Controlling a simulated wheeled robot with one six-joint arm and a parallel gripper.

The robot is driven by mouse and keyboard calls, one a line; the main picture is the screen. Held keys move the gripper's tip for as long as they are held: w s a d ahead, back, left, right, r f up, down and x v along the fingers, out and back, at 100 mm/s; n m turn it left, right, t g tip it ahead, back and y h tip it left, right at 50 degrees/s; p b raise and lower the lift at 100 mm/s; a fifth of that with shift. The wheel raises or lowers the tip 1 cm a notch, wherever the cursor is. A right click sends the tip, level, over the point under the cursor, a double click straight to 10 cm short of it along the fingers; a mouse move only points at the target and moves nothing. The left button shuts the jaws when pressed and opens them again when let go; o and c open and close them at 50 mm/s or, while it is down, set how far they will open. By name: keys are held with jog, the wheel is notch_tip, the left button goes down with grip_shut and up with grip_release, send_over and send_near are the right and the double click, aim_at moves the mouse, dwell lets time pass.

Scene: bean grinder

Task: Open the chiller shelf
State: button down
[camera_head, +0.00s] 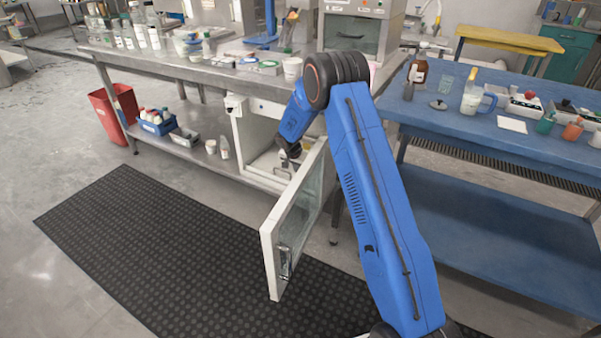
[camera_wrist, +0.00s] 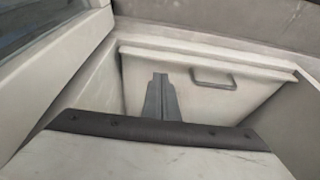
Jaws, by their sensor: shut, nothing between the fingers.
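The white chiller (camera_head: 238,135) stands under the steel bench, and its glass-paned door (camera_head: 268,262) is swung open toward the front. My gripper (camera_head: 291,155) reaches into the chiller opening; the arm partly hides the inside. In the wrist view, my gripper (camera_wrist: 160,82) has its grey fingers together, with nothing between them. Beyond them is a pale panel (camera_wrist: 138,66) with a raised lip, which looks like the chiller shelf front. A small grey handle (camera_wrist: 214,84) is on that panel, right of the fingertips and apart from them. How far out the shelf is cannot be told.
The open door stands close beside my arm. A blue table (camera_head: 470,240) is to the right, and the steel bench (camera_head: 165,68) carries bottles and equipment. A red bin (camera_head: 112,112) is at left. The dark floor mat (camera_head: 150,250) is clear.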

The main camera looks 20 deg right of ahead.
jog(key=x, duration=0.7)
jog(key=shift+f, duration=0.1)
jog(key=s+a, duration=1.8)
jog(key=shift+s+a, duration=0.3)
jog(key=shift+s, duration=0.05)
dwell(0.5)
